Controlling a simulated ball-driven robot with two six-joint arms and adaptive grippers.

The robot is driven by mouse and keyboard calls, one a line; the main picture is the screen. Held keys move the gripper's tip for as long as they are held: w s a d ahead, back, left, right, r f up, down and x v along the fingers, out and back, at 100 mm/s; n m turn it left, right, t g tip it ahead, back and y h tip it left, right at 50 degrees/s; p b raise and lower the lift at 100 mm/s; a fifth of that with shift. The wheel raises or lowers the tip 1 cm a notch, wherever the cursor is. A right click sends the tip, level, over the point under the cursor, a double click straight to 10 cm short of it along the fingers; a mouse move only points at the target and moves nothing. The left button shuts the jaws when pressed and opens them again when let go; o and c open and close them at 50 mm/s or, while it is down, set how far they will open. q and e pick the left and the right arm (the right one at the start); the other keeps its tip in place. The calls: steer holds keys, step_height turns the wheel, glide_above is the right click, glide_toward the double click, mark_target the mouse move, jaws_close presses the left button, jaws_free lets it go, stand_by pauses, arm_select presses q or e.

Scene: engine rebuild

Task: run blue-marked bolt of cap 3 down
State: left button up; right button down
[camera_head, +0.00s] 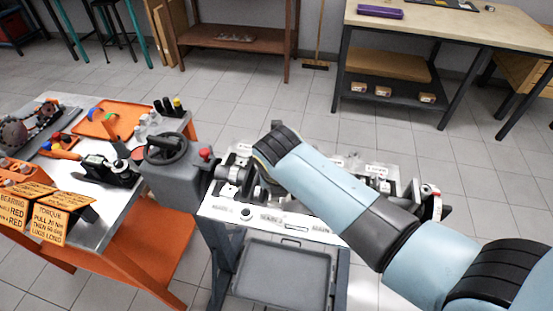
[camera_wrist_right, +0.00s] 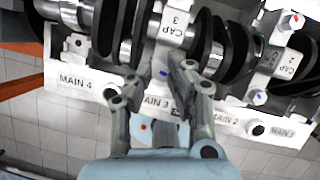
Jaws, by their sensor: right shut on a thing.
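The cap 3 (camera_wrist_right: 174,24) sits on the crankshaft in the right wrist view, its label facing the camera. The blue-marked bolt of cap 3 (camera_wrist_right: 163,73) shows as a small blue spot between the fingers of my right gripper (camera_wrist_right: 158,72). The fingers stand on either side of the bolt head and are shut on it. The bolt's shank is hidden, so I cannot tell how deep it sits. In the head view, my right arm covers the gripper and this part of the engine. My left gripper is not in view.
Cap 2 (camera_wrist_right: 283,62) has a red-marked bolt (camera_wrist_right: 296,19) and a blue-marked bolt (camera_wrist_right: 257,97). The block's label strip (camera_wrist_right: 85,84) runs below the fingers. A steel cart (camera_head: 92,228) holds an orange tray (camera_head: 120,112).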

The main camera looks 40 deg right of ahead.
steer(key=shift+m, duration=0.3)
steer(key=m, duration=0.1)
steer(key=m+h, duration=0.1)
steer(key=m, duration=0.1)
steer(key=m+g, duration=0.1)
steer(key=shift+w+a+m+h, duration=0.15)
steer(key=shift+w+m+h, duration=0.1)
steer(key=shift+m+h, duration=0.05)
steer(key=m, duration=0.1)
steer(key=m+g, duration=0.1)
steer(key=m, duration=0.1)
steer(key=m+g, duration=0.1)
steer(key=m, duration=0.1)
steer(key=shift+w+r+h, duration=0.1)
steer(key=shift+w+h, duration=0.15)
steer(key=shift+h, duration=0.05)
steer(key=m, duration=0.2)
steer(key=m+g, duration=0.1)
steer(key=m, duration=0.1)
steer(key=m+g, duration=0.1)
steer(key=m, duration=0.1)
steer(key=shift+w, duration=0.25)
steer(key=m+g, duration=0.1)
steer(key=m, duration=0.1)
steer(key=m+y, duration=0.1)
steer(key=m, duration=0.1)
steer(key=shift+w+m+g+y, duration=0.1)
steer(key=shift+m+g+y, duration=0.2)
steer(key=shift+m+g, duration=0.1)
